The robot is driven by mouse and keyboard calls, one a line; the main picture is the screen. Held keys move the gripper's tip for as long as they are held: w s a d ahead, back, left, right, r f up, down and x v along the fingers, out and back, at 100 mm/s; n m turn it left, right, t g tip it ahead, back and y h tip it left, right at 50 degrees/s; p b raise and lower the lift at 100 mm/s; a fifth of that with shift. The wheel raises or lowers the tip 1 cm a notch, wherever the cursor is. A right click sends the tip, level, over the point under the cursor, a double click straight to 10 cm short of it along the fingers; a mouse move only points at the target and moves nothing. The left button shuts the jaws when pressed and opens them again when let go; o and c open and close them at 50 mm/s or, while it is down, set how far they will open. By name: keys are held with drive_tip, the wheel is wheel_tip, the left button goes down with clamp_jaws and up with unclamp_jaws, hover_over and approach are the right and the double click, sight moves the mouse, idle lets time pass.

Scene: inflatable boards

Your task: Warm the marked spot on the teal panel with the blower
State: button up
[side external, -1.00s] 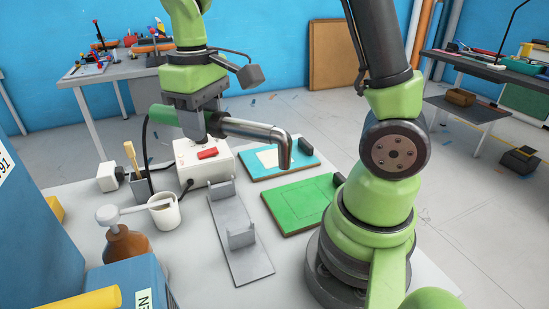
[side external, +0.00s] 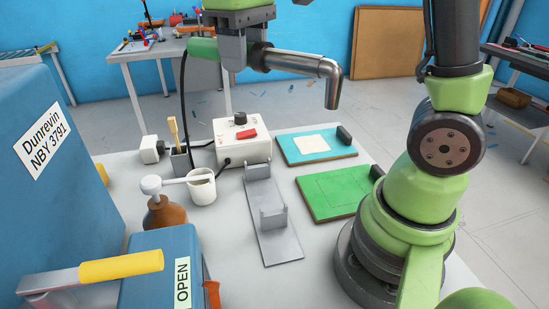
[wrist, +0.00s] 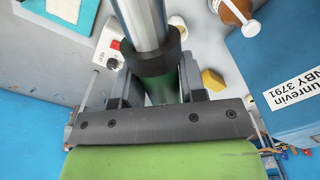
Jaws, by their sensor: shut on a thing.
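My gripper (side external: 232,50) is shut on the blower's green handle, high over the table. The blower (side external: 292,60) has a metal barrel whose bent nozzle points down. In the picture its tip is above the teal panel (side external: 342,150), apart from it; the exact height is hard to tell. A cream square patch (side external: 312,144) lies on the teal panel. In the wrist view the blower's barrel (wrist: 143,22) runs up from my gripper (wrist: 155,98), and part of the teal panel (wrist: 37,7) shows at top left.
A green panel (side external: 330,190) with a faint outline lies in front. A white control box (side external: 242,148) with a red switch and a grey cradle (side external: 265,238), empty, stand left of the panels. A white cup (side external: 201,192), brown bottle (side external: 165,215) and blue box (side external: 150,270) are further left.

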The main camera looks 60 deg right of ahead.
wheel_tip(320, 180, down, 11)
drive_tip(key=s+d+r+n, duration=0.1)
drive_tip(key=d+r+n, duration=0.1)
drive_tip(key=d+n, duration=0.6)
drive_tip(key=d+r+n, duration=0.3)
drive_tip(key=d+n, duration=0.3)
drive_tip(key=n, duration=0.4)
wheel_tip(320, 180, down, 12)
drive_tip(key=shift+f, duration=0.2)
drive_tip(key=shift+a, duration=0.15)
drive_tip(key=a+r+m, duration=0.3)
drive_tip(key=a+m, duration=0.4)
drive_tip(key=m, duration=0.2)
drive_tip(key=w+a+r+m, duration=0.1)
drive_tip(key=a+r+m, duration=0.2)
drive_tip(key=a+m, duration=0.3)
drive_tip(key=m, duration=0.3)
drive_tip(key=shift+a+r, duration=0.25)
drive_tip(key=shift+a, duration=0.1)
